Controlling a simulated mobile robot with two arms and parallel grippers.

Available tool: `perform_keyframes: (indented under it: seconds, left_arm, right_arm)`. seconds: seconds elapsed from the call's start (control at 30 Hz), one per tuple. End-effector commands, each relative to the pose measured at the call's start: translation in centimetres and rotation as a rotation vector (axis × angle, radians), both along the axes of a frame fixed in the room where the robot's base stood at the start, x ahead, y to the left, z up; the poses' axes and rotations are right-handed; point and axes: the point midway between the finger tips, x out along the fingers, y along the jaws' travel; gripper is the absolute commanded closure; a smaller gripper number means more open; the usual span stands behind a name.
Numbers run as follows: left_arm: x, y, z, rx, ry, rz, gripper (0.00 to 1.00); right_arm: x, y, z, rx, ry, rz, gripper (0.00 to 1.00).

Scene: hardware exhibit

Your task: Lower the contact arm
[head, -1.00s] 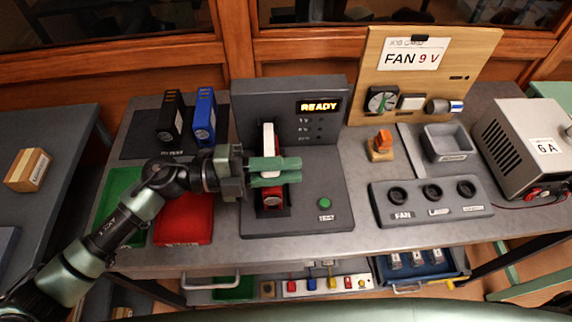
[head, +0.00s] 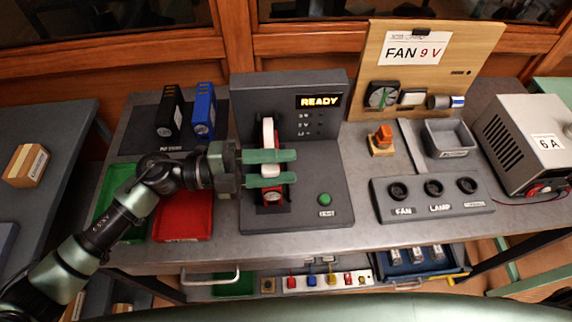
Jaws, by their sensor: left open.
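The grey test station (head: 318,165) stands mid-table, with a lit READY display (head: 320,101) on its back panel. In its slot is a narrow upright part with a white top (head: 267,132), which looks like the contact arm. A red piece (head: 273,191) with a pale round label sits at the lower end of the slot. My left gripper (head: 289,168) reaches in from the left. Its two green fingers are apart, one above the other in the picture, and cross over the slot. They hide the middle of the white and red parts; I cannot tell whether they touch. My right gripper is out of view.
A green button (head: 324,200) is on the station's right. Left are black (head: 170,113) and blue (head: 204,111) packs and a red tray (head: 184,217). Right are a socket block (head: 432,206), an orange switch (head: 382,140), a grey bin (head: 448,138) and a power supply (head: 520,140).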

Motion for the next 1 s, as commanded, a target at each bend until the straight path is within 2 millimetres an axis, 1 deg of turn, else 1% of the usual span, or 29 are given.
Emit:
perform_keyframes:
  seconds: [0.03, 0.2, 0.3, 0.4, 0.53, 1.0]
  left_arm:
    - [0.0, 1.0, -0.4, 0.006, 0.000, 0.003, 0.59]
    - [0.0, 4.0, -0.5, 0.006, 0.001, 0.003, 0.59]
    - [0.0, 5.4, -0.4, 0.005, 0.003, 0.002, 0.59]
    - [0.0, 6.4, -0.3, 0.004, 0.003, 0.002, 0.59]
    - [-0.1, 6.8, -0.1, 0.002, 0.002, 0.000, 0.59]
    - [-0.1, 6.7, 0.0, 0.001, 0.002, 0.000, 0.59]
  right_arm:
    - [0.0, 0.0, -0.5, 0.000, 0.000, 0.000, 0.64]
    - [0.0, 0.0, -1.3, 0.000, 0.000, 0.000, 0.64]
    - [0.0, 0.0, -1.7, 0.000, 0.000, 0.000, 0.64]
    - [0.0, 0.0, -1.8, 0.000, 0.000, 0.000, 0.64]
    - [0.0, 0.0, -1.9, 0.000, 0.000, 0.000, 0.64]
    - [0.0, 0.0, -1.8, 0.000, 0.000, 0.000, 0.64]
